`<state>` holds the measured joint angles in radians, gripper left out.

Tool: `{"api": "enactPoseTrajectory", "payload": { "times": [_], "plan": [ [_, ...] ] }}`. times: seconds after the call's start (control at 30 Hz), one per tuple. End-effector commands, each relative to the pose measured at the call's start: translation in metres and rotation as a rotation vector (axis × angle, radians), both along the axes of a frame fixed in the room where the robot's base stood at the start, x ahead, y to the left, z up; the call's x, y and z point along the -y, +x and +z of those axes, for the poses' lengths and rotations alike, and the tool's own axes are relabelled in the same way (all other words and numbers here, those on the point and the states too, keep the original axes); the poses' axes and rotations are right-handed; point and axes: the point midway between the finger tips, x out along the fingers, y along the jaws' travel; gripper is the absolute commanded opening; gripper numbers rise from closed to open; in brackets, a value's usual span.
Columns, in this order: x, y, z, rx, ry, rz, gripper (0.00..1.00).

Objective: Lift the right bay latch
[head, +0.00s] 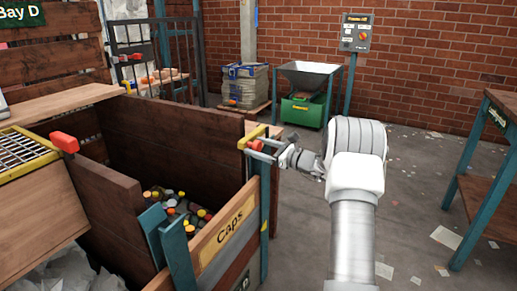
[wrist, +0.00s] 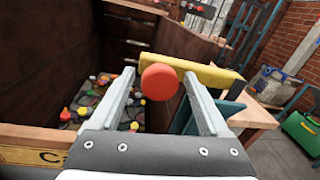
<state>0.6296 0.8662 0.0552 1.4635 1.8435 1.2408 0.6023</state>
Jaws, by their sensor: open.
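The right bay latch is a yellow bar (head: 252,137) with a red knob (head: 257,145), at the top of the teal post on the right side of the Caps bay. In the wrist view the yellow bar (wrist: 205,76) runs behind the round red knob (wrist: 160,83). My gripper (head: 262,149) is open at the latch. In the wrist view my gripper's fingers (wrist: 158,74) stand on either side of the knob, with gaps visible beside it. Whether either finger touches it is hard to tell.
The wooden Caps bay (head: 225,232) holds several coloured caps (head: 178,208) below and left of the latch. Another red handle (head: 64,142) sits at the bay's left. A green-based hopper (head: 306,108) stands behind. A teal-legged table (head: 490,170) is at right, with open floor between.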

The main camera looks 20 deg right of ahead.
Motion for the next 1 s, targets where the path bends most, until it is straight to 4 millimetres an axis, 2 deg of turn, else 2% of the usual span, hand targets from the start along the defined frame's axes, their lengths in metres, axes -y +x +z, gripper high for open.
{"api": "enactPoseTrajectory", "payload": {
  "times": [0.1, 0.53, 1.0],
  "plan": [
    [0.0001, -0.0002, 0.0, 0.0, 0.0, 0.0, 0.78],
    [0.0007, -0.0002, 0.0001, 0.001, -0.001, -0.001, 0.0],
    [0.0015, -0.0001, 0.0033, -0.005, 0.007, -0.003, 0.0]
  ]
}}
